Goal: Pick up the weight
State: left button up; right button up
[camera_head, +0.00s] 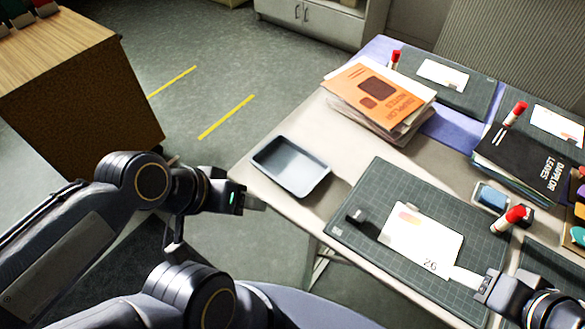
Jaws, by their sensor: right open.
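A small dark block (355,215), which looks like the weight, sits on the dark green gridded cutting mat (385,180), by the left edge of a white card (420,240). My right gripper (460,277) comes in from the lower right, low over the mat's front right part, beside the card's lower right corner. It is open, with nothing seen in it, and lies well to the right of the block. My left gripper (256,204) is off the table's front left edge, left of the mat; its finger gap is not clear.
An empty grey tray (290,165) lies left of the mat. A stack of papers with an orange cover (375,92) stands behind. A red-capped glue stick (510,218), a small dish with a blue item (490,197) and a black book (525,165) are at right.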

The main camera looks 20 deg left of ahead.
aim_at(356, 217)
jog(key=j+z, duration=0.2)
jog(key=j, duration=0.5)
jog(key=j+z, duration=0.25)
jog(key=j, duration=0.45)
jog(key=k+j+z, duration=0.2)
jog(key=j, duration=0.45)
jog(key=i, duration=0.1)
